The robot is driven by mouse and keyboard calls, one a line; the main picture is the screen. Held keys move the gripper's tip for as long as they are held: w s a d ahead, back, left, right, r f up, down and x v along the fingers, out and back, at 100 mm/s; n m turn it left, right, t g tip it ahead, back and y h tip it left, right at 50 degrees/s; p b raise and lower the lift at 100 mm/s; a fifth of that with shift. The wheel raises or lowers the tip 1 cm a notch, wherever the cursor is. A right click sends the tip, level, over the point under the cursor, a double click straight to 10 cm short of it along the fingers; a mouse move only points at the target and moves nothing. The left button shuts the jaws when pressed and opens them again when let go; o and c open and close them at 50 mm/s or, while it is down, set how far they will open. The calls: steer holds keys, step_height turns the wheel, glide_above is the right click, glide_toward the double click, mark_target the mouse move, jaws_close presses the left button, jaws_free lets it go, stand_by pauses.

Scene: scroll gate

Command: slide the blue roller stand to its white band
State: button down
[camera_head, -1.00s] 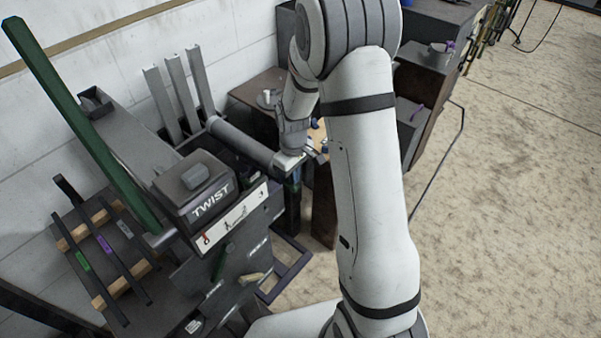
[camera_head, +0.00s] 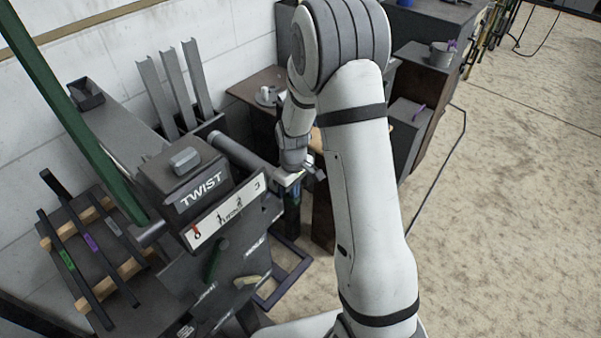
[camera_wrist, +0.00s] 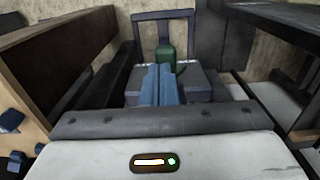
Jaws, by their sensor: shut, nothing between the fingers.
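My gripper (camera_wrist: 160,72) is shut and empty, pointing down; its bluish fingers lie together in the wrist view. In the head view its white end shows above a dark upright post, right of the TWIST machine. The blue roller stand appears to be this post with a dark blue floor frame (camera_head: 290,283). The frame also shows beyond my fingers in the wrist view (camera_wrist: 164,14). The fingers overlap the stand's grey-blue top (camera_wrist: 198,85) in the wrist view; whether they touch it I cannot tell. I cannot make out the white band.
The TWIST machine (camera_head: 160,180) stands left of my gripper, with a long green bar (camera_head: 75,115) at its side. A grey roller tube (camera_head: 240,155) runs from it toward my gripper. Dark cabinets (camera_head: 425,90) stand behind at the right. The floor (camera_head: 520,200) at right is open.

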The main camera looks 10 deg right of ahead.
step_height(320, 180, up, 14)
steer(key=p, duration=0.2)
steer(key=shift+p, duration=0.3)
steer(key=shift+r, duration=0.15)
steer(key=s+d+r+m+t, duration=0.1)
steer(key=s+r+m, duration=0.2)
steer(key=s+r, duration=0.3)
steer(key=s+d+r+m+t+p, duration=0.1)
steer(key=s+r+m, duration=0.3)
steer(key=s, duration=1.1)
step_height(320, 180, up, 4)
steer(key=shift+s+f+t, duration=0.25)
steer(key=shift+s+t, duration=0.05)
